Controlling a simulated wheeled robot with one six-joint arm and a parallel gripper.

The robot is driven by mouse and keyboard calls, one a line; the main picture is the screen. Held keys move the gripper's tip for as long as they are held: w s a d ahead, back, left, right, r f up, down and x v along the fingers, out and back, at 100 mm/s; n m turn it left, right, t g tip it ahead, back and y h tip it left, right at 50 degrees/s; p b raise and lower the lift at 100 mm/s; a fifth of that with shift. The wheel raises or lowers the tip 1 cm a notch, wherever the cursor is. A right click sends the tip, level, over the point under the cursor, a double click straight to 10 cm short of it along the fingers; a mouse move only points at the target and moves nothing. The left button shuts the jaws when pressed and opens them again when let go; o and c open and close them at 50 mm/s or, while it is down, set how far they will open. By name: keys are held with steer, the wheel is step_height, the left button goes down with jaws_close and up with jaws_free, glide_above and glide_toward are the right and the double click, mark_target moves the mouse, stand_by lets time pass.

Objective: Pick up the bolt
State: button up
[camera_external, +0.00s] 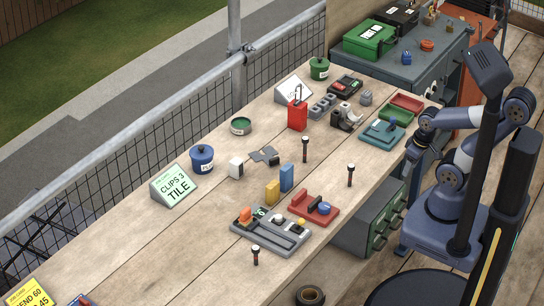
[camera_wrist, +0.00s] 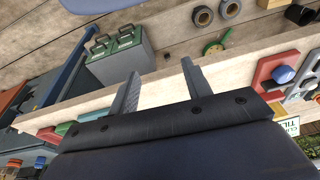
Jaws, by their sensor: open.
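Three small dark upright pieces with paler tops stand on the wooden bench in the external view: one near the middle (camera_external: 305,149), one to its right (camera_external: 350,174) and one near the front (camera_external: 255,254). They are too small to tell whether any is the bolt. My gripper (camera_wrist: 160,68) shows in the wrist view with its two fingers spread and nothing between them. No bolt can be made out between or beside the fingers. In the external view my arm is folded at the right of the bench, and the fingertips are not clear there.
A grey tray (camera_external: 270,236) and a red holder (camera_external: 313,208) lie near the bench front. A red can (camera_external: 297,115), a blue pot (camera_external: 202,158) and a tile sign (camera_external: 173,185) stand behind. A green drawer box (camera_wrist: 117,52) and dark rings (camera_wrist: 203,16) show in the wrist view.

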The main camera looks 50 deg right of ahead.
steer(key=w+a+m+t+y+b, duration=0.3)
steer(key=w+a+m+b, duration=0.2)
steer(key=w+a, duration=0.5)
steer(key=m+t+y+b, duration=0.6)
steer(key=m+b, duration=0.6)
steer(key=m, duration=1)
glide_toward(256, 248)
steer(key=shift+w+d+f+g+y, duration=0.25)
steer(key=shift+w+d+g+y, duration=0.25)
steer(key=shift+d+y, duration=0.1)
steer(key=x, duration=0.5)
steer(key=shift+p+x, duration=0.5)
steer(key=shift+x, duration=2.15)
steer(key=shift+s+f, duration=0.15)
steer(key=shift+f, duration=0.05)
steer(key=shift+c, duration=0.4)
